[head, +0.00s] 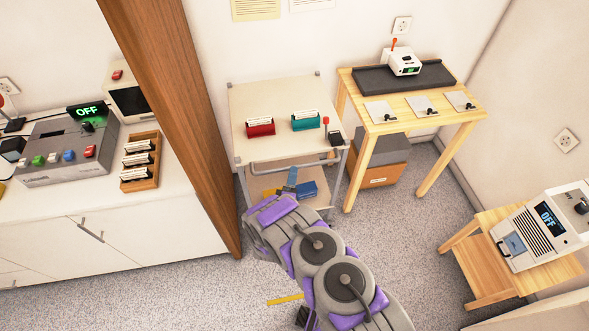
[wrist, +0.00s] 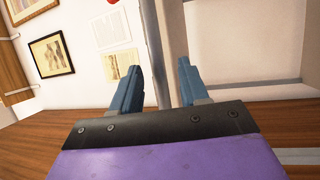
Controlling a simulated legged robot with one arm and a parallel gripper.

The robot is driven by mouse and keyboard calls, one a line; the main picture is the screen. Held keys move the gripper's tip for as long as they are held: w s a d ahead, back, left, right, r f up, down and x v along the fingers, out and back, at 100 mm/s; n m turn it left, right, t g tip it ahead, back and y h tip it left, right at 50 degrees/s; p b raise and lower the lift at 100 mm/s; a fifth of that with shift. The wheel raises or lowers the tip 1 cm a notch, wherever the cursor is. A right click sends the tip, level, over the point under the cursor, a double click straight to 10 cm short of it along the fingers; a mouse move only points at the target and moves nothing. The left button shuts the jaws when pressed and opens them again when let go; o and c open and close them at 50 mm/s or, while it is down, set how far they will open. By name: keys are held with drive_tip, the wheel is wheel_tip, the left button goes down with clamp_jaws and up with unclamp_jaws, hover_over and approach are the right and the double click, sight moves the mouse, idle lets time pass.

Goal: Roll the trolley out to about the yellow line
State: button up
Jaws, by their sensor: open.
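The trolley (head: 270,98) stands against the back wall, with a pale top, grey posts, a lower shelf and a grey handle bar (head: 298,161) along its front. My gripper (wrist: 157,70) is open, with two blue fingers. In the wrist view a grey upright bar (wrist: 154,40) shows between the fingers; it looks like part of the trolley, and I cannot tell if they touch it. In the head view my arm reaches to the trolley's front, and blue parts show below the handle. A short yellow line (head: 285,299) lies on the floor in front, partly hidden by my arm.
Red (head: 260,127) and teal (head: 305,121) card holders stand on the trolley top. A wooden post (head: 185,110) and white cabinet (head: 95,240) are close on the left. A wooden table (head: 445,117) stands right. Grey floor (head: 410,225) is clear in front.

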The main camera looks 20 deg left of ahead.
drive_tip(key=shift+b+x, duration=0.4)
drive_tip(key=shift+x, duration=1.65)
drive_tip(key=shift+d, duration=0.1)
clamp_jaws()
